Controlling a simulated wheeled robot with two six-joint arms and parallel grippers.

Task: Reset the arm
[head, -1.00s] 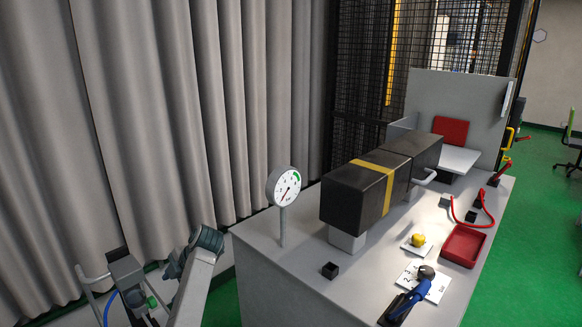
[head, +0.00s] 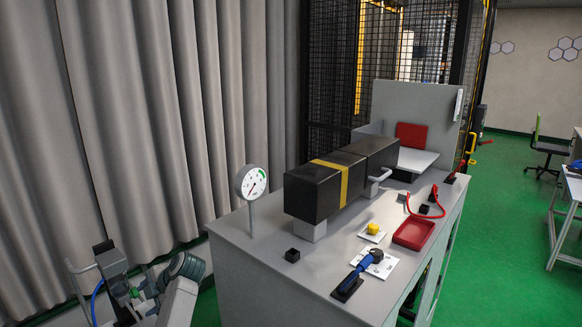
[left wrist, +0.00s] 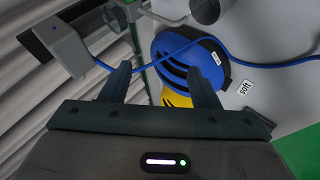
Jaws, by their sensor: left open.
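My left gripper (head: 148,290) is at the lower left in the head view, close beside a small grey box (head: 112,262) with a bent grey bar. In the left wrist view, its two dark fingers (left wrist: 158,68) stand apart with nothing gripped. Ahead of them lies a round blue piece (left wrist: 196,62) with dark slots, a yellow part (left wrist: 176,98) and a "soft" label. A blue cable crosses above the fingers from the grey box (left wrist: 68,42). I cannot tell which part is the arm to reset. My right gripper is out of view.
A grey bench (head: 260,285) carries a dial gauge (head: 251,182), a long black block with a yellow band (head: 312,190), a red tray (head: 413,234) and a blue-handled tool (head: 358,270). A grey curtain (head: 130,120) stands behind.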

